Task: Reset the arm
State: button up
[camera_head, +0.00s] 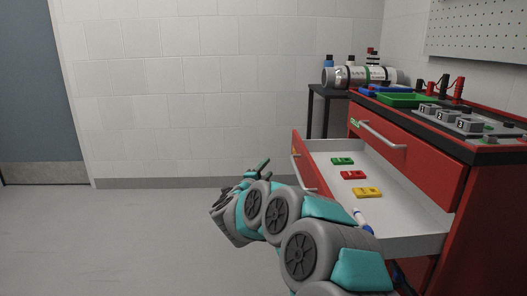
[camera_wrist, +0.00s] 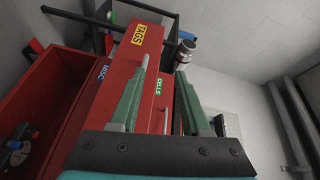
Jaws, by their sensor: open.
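My arm reaches from the bottom right of the head view toward the open drawer's front. My gripper (camera_head: 258,170) is at its far end, left of and outside the drawer, over open floor. In the wrist view my gripper (camera_wrist: 163,66) has its two green fingers spread with nothing held between them. The red cabinet fronts, labelled TAGS, CELLS and MISC, lie beyond the fingers in that tilted view.
The open drawer (camera_head: 407,222) holds green (camera_head: 342,161), red (camera_head: 353,175) and yellow (camera_head: 367,192) pieces and a blue-and-white item (camera_head: 362,217). A green tray (camera_head: 405,100) and numbered grey blocks sit on the cabinet. A metal cylinder (camera_head: 358,76) lies behind. Floor at left is clear.

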jog(key=s+a+r+n+g+y+p, duration=0.1)
jog(key=s+a+r+n+g+y, duration=0.1)
jog(key=s+a+r+n+y, duration=0.6)
jog(key=s+a+f+n+g+y+p, duration=0.1)
jog(key=s+f+n+g+y, duration=0.15)
jog(key=s+n, duration=0.2)
jog(key=s+a+f+n+g+y, duration=0.1)
jog(key=s+f+n+g+y, duration=0.15)
jog(key=s, duration=0.35)
jog(key=s+d+f+n+g+h, duration=0.1)
jog(key=s+d, duration=0.6)
jog(key=s, duration=0.7)
jog(key=s+d+f+n+g+h+p, duration=0.1)
jog(key=s+d+f+g, duration=0.4)
jog(key=s, duration=0.9)
jog(key=s+d+f+n+g+h+p, duration=0.1)
jog(key=s+d+f+n+g+h, duration=0.2)
jog(key=s+d, duration=0.7)
jog(key=s+f+g+h, duration=0.1)
jog(key=s+g, duration=0.1)
jog(key=s, duration=0.2)
jog(key=shift+s, duration=0.4)
